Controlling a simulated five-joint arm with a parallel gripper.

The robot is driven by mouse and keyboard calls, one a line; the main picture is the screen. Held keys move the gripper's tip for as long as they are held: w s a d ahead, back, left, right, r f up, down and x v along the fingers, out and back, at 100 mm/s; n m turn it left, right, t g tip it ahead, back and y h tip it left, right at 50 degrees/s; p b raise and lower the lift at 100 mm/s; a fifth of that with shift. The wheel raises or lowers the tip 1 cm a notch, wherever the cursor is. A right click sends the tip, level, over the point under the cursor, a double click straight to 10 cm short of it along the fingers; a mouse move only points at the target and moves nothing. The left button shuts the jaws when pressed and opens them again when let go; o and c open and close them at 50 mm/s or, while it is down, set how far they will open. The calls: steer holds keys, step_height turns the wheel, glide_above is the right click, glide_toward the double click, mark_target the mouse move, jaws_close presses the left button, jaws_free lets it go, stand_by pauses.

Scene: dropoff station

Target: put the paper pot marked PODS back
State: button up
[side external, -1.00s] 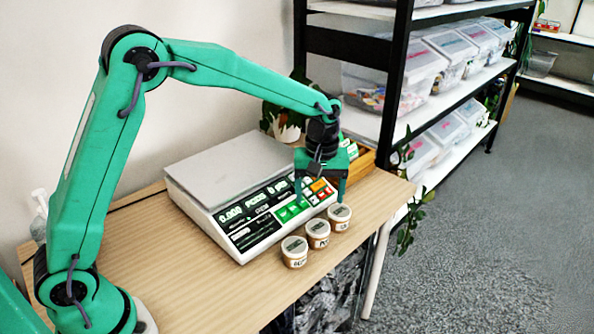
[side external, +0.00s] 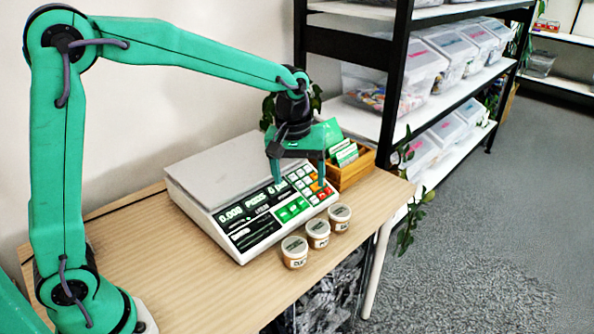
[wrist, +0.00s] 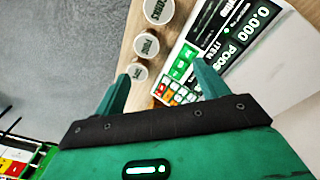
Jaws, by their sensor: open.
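Three small paper pots with pale, marked lids stand in a row on the table in front of the scale. The middle pot (side external: 318,233) seems to be the one marked PODS, though its lettering is small; it also shows in the wrist view (wrist: 146,46). The nearer pot (side external: 294,251) and the farther pot (side external: 340,217) stand beside it, their markings hard to read. My gripper (side external: 300,183) is open and empty above the scale's keypad, behind the pots; its fingers also show in the wrist view (wrist: 164,78). The scale (side external: 230,205) has an empty plate, and its display shows PODS.
A wooden box of cards (side external: 352,168) stands at the table's back right, close to my gripper. A black-framed shelf (side external: 345,45) with clear bins rises behind it. The table (side external: 180,275) is bare at front left. A plant hangs by the right edge.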

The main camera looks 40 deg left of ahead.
steer(key=s+a+r+m+t, duration=0.1)
steer(key=s+a+r+m, duration=0.1)
steer(key=s, duration=0.5)
steer(key=s+a+r+m+t, duration=0.2)
steer(key=s, duration=0.5)
steer(key=s+a+r+m+t, duration=0.1)
steer(key=s+a+r+m, duration=0.1)
steer(key=s, duration=0.6)
steer(key=shift+m, duration=0.6)
